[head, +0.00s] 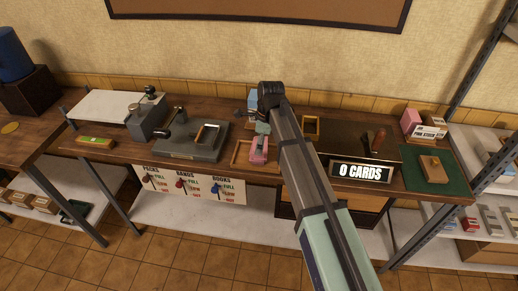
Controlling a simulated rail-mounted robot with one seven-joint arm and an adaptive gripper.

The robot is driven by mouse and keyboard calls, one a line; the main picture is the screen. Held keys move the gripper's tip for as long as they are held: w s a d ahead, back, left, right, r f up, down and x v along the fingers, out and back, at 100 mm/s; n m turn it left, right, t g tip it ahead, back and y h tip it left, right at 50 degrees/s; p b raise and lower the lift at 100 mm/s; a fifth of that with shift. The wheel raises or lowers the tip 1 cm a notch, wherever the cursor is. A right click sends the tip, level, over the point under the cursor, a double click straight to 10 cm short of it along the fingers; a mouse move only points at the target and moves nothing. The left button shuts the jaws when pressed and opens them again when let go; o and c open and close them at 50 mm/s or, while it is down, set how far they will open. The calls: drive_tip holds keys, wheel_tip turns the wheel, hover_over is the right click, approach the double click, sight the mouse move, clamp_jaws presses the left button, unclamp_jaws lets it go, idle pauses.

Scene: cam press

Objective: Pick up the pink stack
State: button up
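A pink item (259,150), which looks like the pink stack, lies on the dark wooden bench beside or partly in a small wooden tray (238,153). A pink box (410,121) stands at the right end of the bench, by a white labelled box (431,131).
A grey press (190,143) stands left of the tray. A "0 CARDS" sign (361,172) is at the front right. A brown block (433,168) lies on a green mat (455,180). Metal shelving (466,125) stands at right. My arm hides part of the bench's middle.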

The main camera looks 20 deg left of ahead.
drive_tip(key=shift+a+f, duration=0.15)
drive_tip(key=shift+f, duration=1.1)
drive_tip(key=c, duration=0.9)
drive_tip(key=shift+c, duration=0.2)
drive_tip(key=shift+r, duration=0.15)
